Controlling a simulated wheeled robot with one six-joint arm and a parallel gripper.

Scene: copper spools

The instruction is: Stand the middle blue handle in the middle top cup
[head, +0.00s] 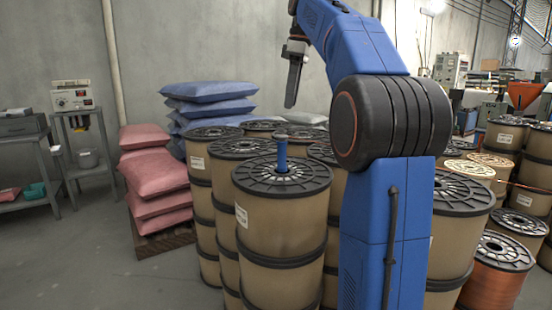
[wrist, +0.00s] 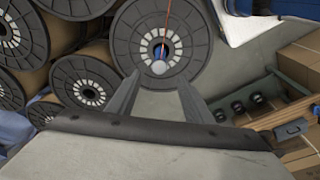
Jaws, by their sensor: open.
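A blue handle (head: 282,153) stands upright in the centre hub of a tan spool (head: 282,220) with a black top flange. In the wrist view the handle (wrist: 159,66) is seen nearly end-on, with a pale round tip, over the spool's hub. My gripper (head: 292,88) hangs above the spools, pointing down, with its tips well above the handle. In the wrist view my gripper (wrist: 159,98) is open and empty, its fingers apart on either side below the handle. No other blue handle shows, and I cannot make out which thing is the middle top cup.
Other spools (head: 240,149) stand close around. Pink sacks (head: 155,178) and blue sacks (head: 210,100) are stacked at left. Copper spools (head: 499,251) stand at right. Floor is free at front left.

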